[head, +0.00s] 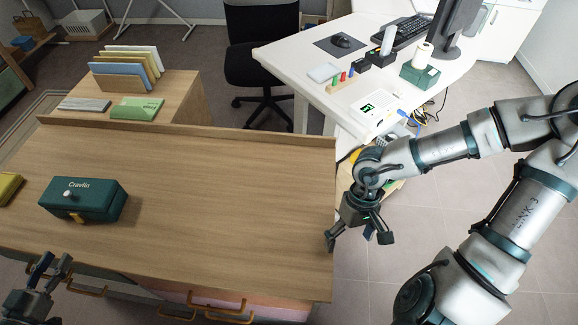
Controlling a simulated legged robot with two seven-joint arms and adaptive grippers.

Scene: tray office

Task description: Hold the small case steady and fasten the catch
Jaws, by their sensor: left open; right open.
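The small case (98,204) is a dark green box marked "Cravlin". It stands on the left part of the wooden desk top, with its lid down. A small yellowish catch (76,217) shows on its front face, and a pale round knob sits above it; whether the catch is fastened is too small to tell. My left gripper (48,268) is at the lower left, in front of the desk edge, open, empty and apart from the case. My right gripper (357,240) is open and empty, pointing down by the desk's right edge, far from the case.
The wooden desk top (230,215) is clear between the case and its right edge, with a raised ledge along the back. A yellow object (9,187) lies at the far left. A file rack (126,68) stands behind. A white desk (350,85) with several items is at the back right.

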